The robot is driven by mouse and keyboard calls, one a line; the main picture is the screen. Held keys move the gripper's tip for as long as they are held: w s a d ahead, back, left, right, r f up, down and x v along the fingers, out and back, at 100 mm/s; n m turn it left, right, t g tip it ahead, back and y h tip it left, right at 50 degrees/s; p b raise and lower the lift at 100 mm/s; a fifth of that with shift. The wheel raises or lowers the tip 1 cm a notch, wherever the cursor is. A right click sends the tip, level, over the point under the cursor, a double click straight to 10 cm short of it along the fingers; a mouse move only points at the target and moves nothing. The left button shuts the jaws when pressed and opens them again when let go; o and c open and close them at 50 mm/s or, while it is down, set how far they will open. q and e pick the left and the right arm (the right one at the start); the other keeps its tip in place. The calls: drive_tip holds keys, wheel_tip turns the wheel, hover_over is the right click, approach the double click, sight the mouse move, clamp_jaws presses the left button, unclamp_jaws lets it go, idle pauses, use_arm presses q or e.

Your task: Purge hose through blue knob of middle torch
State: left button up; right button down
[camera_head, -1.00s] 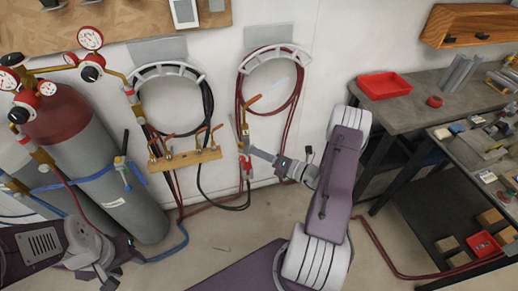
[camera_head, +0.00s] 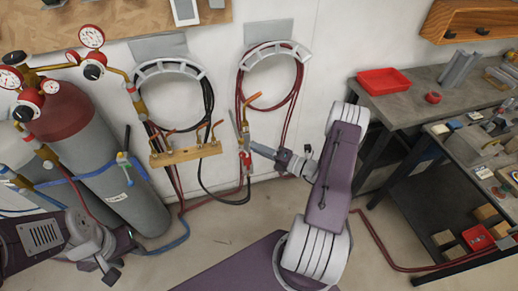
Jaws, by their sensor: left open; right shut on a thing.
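My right gripper (camera_head: 251,147) reaches in from the right and is shut on an upright torch (camera_head: 245,140) beside the wooden torch rack. This torch has a brass part at its top, and red shows low on it. The wooden rack (camera_head: 185,154) holds brass torch parts with orange-brown levers (camera_head: 218,124). A blue knob is too small to make out on any torch. A black hose (camera_head: 208,100) and a red hose (camera_head: 297,85) hang coiled on wall hangers above. My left gripper (camera_head: 108,274) is low at the left, open, away from the torches; its fingers are hard to make out.
Gas cylinders (camera_head: 85,135) with regulators (camera_head: 92,72) stand at the left, held by a blue strap. Red and blue hoses run along the floor. A grey workbench (camera_head: 400,108) with a red tray (camera_head: 383,81) stands at the right. The floor between is mostly clear.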

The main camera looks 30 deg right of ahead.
drive_tip(key=c, duration=1.2)
unclamp_jaws()
drive_tip(key=b+v, duration=0.1)
drive_tip(key=v, duration=0.8)
drive_tip(key=shift+f, duration=0.1)
